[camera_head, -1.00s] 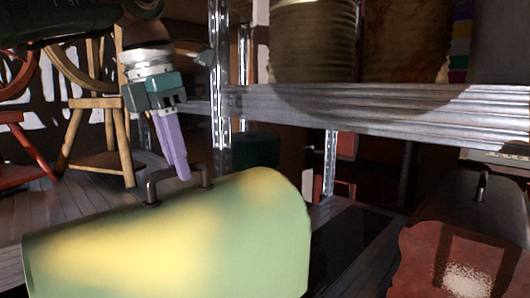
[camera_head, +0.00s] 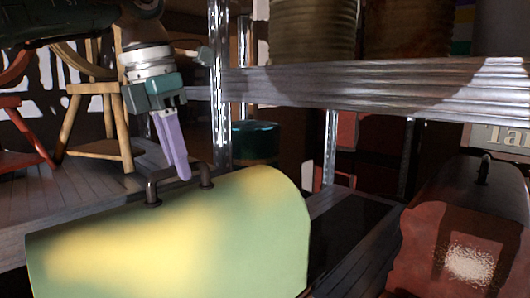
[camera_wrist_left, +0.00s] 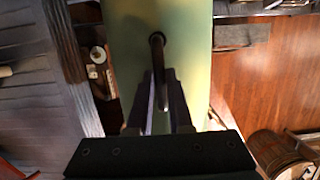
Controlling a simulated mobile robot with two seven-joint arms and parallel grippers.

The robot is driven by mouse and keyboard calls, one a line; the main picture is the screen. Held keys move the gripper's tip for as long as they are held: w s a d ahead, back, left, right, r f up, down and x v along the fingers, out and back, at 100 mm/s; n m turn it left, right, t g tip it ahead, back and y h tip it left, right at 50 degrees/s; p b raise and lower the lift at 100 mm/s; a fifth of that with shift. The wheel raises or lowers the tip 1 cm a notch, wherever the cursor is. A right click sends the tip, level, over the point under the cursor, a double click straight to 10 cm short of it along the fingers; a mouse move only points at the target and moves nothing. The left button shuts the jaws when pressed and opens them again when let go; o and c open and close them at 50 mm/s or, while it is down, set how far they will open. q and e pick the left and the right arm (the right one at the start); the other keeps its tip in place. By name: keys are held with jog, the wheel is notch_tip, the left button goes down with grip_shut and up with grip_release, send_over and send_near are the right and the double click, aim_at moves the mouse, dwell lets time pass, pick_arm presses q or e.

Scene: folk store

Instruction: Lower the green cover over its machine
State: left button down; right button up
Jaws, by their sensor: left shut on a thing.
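The green cover (camera_head: 200,240) is a rounded, domed case with a dark bar handle (camera_head: 178,171) on its top, in the lower left of the head view. It also fills the middle of the left wrist view (camera_wrist_left: 190,35). My left gripper (camera_head: 182,174) reaches down from above, and its lilac fingers are shut on the handle. In the left wrist view the dark fingers (camera_wrist_left: 160,95) stand on either side of the handle bar. The machine under the cover is hidden. My right gripper is not in view.
A red-brown case (camera_head: 458,240) with its own dark handle stands at the lower right. A metal shelf (camera_head: 390,88) with large containers runs across the upper right, with an upright post (camera_head: 219,90) near my left gripper. Wooden spinning-wheel-like pieces (camera_head: 98,120) stand at the left.

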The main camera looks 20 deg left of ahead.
pick_arm(q)
jog(key=c, duration=1)
grip_release()
jog(key=shift+o, duration=1.2)
jog(key=shift+f, duration=0.15)
jog(key=d+p+v, duration=0.1)
jog(key=p+v, duration=0.6)
jog(key=v, duration=0.3)
jog(key=shift+a, duration=0.45)
jog(key=shift+w+d, duration=0.1)
